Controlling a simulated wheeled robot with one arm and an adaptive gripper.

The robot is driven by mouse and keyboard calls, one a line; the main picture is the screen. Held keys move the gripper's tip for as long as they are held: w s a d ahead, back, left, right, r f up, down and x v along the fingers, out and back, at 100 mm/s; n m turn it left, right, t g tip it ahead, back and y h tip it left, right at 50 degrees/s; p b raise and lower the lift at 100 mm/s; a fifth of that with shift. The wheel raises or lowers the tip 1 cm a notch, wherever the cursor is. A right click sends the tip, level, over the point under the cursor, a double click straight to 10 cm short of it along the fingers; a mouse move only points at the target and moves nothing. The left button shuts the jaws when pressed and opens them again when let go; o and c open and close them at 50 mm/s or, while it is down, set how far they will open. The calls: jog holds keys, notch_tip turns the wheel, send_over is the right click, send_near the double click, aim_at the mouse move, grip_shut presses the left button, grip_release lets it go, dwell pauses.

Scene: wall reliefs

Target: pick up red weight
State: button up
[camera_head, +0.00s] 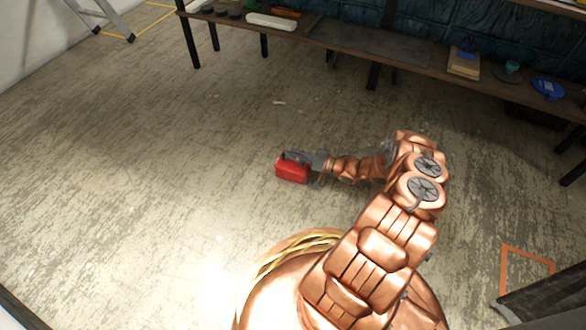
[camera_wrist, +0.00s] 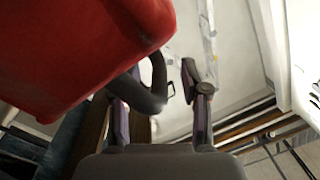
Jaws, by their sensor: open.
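The red weight (camera_head: 292,171) is at the end of my outstretched arm in the head view, near the middle of the picture. In the wrist view the red weight (camera_wrist: 75,50) fills the upper left, and its dark curved handle (camera_wrist: 152,85) reaches down to the fingers. My gripper (camera_head: 300,157) is at the weight's upper side. In the wrist view my gripper (camera_wrist: 165,90) has its fingers apart. The handle overlaps the left finger and partly hides its tip; the right finger is clear of it. I cannot tell whether they touch or whether the weight rests on the floor.
A long workbench (camera_head: 340,38) stands along the back wall, with a white block (camera_head: 271,22), a tan board (camera_head: 464,63) and a blue object (camera_head: 548,87) on it. An orange outlined square (camera_head: 527,264) marks the floor at right. The floor (camera_head: 130,170) at left is mostly clear.

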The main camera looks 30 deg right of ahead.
jog(key=shift+c, duration=0.5)
grip_shut()
